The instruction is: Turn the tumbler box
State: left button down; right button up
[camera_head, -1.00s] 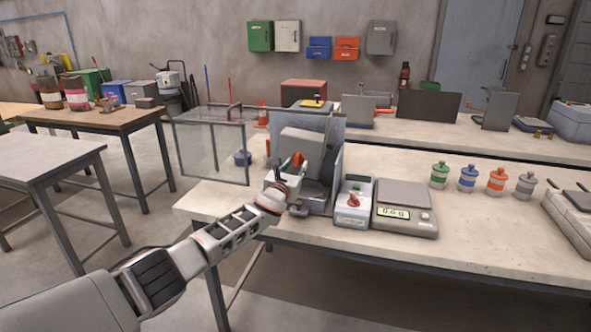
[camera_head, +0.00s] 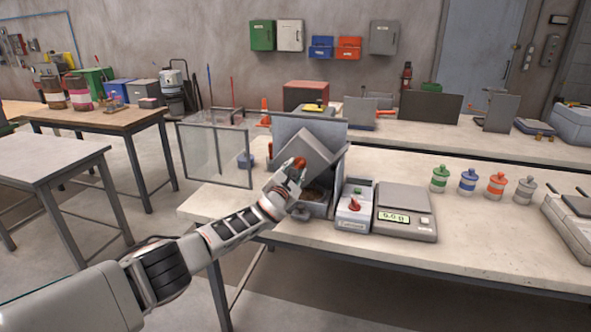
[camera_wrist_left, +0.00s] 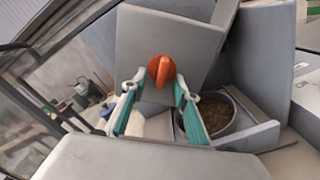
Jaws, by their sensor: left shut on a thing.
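The grey tumbler box (camera_head: 318,147) sits tilted in its grey housing (camera_head: 289,126) on the bench. My left gripper (camera_head: 296,168) is shut on the orange-red knob (camera_wrist_left: 162,68) on the front of the box. In the left wrist view the teal fingertips lie on either side of this knob, and the box (camera_wrist_left: 168,38) fills the upper middle. A round metal pan (camera_wrist_left: 226,122) with brown pellets stands below the box, inside the housing. The gripper and arm hide part of the housing front. My right gripper is not in view.
A clear framed guard (camera_head: 216,155) stands open left of the housing. A control box with a red knob (camera_head: 354,205) and a scale (camera_head: 405,208) stand close on the right. Several lidded jars (camera_head: 467,180) are further right. The bench front between is clear.

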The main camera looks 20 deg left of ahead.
pick_arm(q)
jog(key=shift+r, duration=0.15)
jog(key=c, duration=1.6)
grip_release()
jog(key=shift+o, duration=0.2)
jog(key=s, duration=1.2)
jog(key=shift+a, duration=0.2)
